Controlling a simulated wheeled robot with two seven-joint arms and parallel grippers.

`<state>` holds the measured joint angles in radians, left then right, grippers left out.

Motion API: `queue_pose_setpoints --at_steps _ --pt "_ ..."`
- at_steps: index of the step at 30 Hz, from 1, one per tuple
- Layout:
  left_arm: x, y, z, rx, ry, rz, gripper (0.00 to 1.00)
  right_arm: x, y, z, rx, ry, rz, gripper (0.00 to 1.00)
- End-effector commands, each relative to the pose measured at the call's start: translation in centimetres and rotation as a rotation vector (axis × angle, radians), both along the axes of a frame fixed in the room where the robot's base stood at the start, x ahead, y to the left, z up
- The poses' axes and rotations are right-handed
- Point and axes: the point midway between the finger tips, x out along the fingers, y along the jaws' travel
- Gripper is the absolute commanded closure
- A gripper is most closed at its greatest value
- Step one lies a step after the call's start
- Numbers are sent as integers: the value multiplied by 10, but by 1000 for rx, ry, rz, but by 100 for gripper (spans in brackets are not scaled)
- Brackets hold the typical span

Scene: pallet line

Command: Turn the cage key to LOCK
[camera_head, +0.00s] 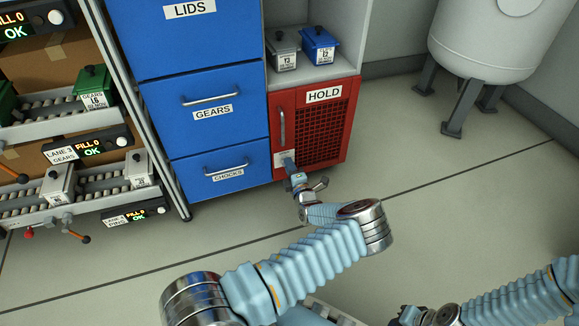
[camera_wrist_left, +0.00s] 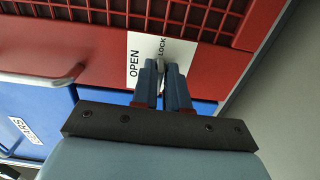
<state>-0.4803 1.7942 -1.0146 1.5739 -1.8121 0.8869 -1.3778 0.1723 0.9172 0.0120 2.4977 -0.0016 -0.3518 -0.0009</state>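The red HOLD cage (camera_head: 303,108) stands beneath the shelf, its mesh door closed. Its white key plate (camera_wrist_left: 133,65), marked OPEN and LOCK, shows close up in the left wrist view. The grey cage key (camera_wrist_left: 162,53) sticks out of the plate, just below the word LOCK in that picture. My left gripper (camera_wrist_left: 162,78) is at the plate, with its two blue fingers close on both sides of the key and apparently shut on it. In the head view my left gripper (camera_head: 288,164) covers the key, so its turn is hard to read. My right gripper (camera_head: 408,317) is barely visible at the bottom edge.
Blue GEARS drawers (camera_head: 218,117) stand left of the cage. A grey box (camera_head: 283,48) and a blue box (camera_head: 320,45) sit on the shelf above. Roller lanes (camera_head: 100,186) are at the far left, and a white tank (camera_head: 490,45) is at the right. The floor between is clear.

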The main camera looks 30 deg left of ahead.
Motion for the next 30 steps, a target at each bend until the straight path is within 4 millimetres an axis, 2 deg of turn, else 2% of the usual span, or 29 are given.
queue_pose_setpoints --at_steps 1,3,14,17,27,30 --pt "2 2 4 5 -6 1 76 0 0 0 0 0 0 100" --pt "1 2 3 4 -6 1 66 0 0 0 0 0 0 100" --pt "-3 -4 2 1 -5 1 66 0 0 2 0 0 0 100" --pt "-12 -16 4 1 -3 -1 66 0 0 6 0 1 0 100" --pt "-65 -77 3 2 -3 -2 66 -1 0 21 1 4 3 100" --pt "-76 -90 3 2 -5 -1 66 -1 0 23 2 5 3 100"
